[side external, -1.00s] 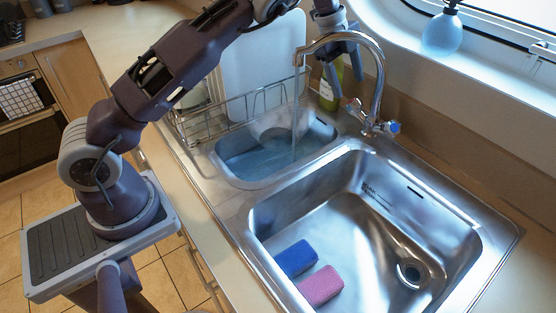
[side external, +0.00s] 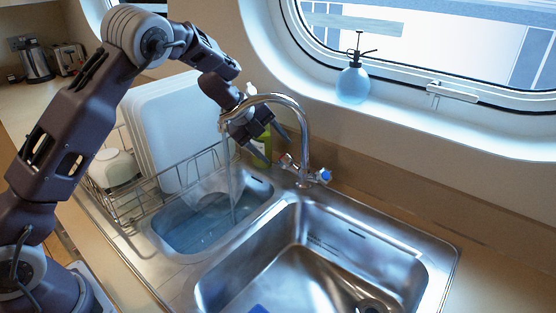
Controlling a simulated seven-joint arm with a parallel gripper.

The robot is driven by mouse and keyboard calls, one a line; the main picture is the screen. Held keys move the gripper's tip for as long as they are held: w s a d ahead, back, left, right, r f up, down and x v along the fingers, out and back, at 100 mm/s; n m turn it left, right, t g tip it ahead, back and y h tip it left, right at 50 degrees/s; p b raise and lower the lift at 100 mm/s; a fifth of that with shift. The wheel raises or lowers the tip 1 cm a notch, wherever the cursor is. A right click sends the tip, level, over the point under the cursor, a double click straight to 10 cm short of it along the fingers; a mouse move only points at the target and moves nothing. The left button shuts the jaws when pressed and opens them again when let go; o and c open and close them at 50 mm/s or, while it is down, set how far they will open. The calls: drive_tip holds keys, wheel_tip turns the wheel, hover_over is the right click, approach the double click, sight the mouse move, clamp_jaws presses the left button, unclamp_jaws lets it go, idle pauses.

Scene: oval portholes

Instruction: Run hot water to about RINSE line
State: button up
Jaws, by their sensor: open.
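The chrome tap (side external: 303,135) arches over the small left basin (side external: 160,243). A thin stream of water (side external: 231,190) falls from its spout into bluish water (side external: 200,225) pooled there. No RINSE line is readable. The tap has a left handle (side external: 286,160), whose colour mark I cannot make out, and a right handle with a blue cap (side external: 324,175). My gripper (side external: 276,148) is open and empty under the tap's arch. Its fingers point down and right, close to the left handle; I cannot tell whether they touch it.
A wire rack (side external: 130,205) with white boards (side external: 165,125) and a bowl (side external: 113,168) stands left of the basin. A green bottle (side external: 262,148) is behind my gripper. The large right sink (side external: 275,255) lies in front. A blue spray bottle (side external: 352,85) stands on the window ledge.

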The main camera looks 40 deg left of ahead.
sight(282, 155)
drive_tip(key=x, duration=0.5)
drive_tip(key=shift+r, duration=0.1)
clamp_jaws()
drive_tip(key=m+t+h, duration=0.1)
drive_tip(key=m+t, duration=0.1)
drive_tip(key=m, duration=0.1)
drive_tip(key=shift+r+m+t+h, duration=0.1)
drive_tip(key=shift+m+t+h, duration=0.45)
drive_tip(key=shift+m, duration=0.75)
drive_tip(key=shift+m+h, duration=0.25)
drive_tip(key=shift+m, duration=0.05)
unclamp_jaws()
